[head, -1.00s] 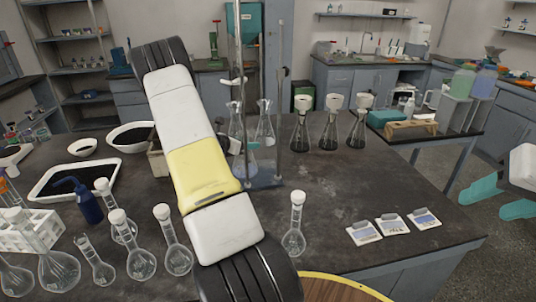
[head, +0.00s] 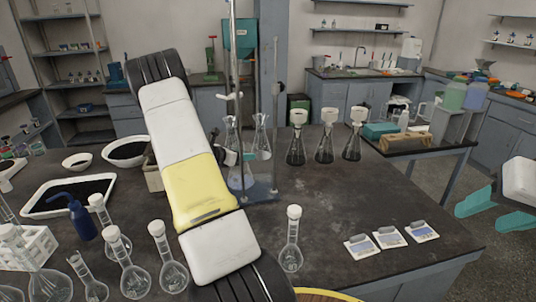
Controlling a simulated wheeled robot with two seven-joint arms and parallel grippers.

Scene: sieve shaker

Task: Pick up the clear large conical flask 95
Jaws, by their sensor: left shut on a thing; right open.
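Two clear conical flasks stand on the dark bench behind my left forearm: one (head: 262,142) on the right, one (head: 231,128) on the left, partly covered by the arm and a stand rod. I cannot read any number on them. My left gripper (head: 249,156) is mostly hidden behind the forearm; a small teal bit of it shows against the right flask's lower body. It is shut, seemingly on this flask, which looks upright and at bench level. My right gripper (head: 484,207) is open and empty, off the bench's right side.
A metal stand (head: 275,125) rises close by the flasks. Several round-bottomed stoppered flasks (head: 134,278) stand at front left. Three dark-filled conical flasks (head: 324,147) with white tops stand at the back. The bench centre right is clear.

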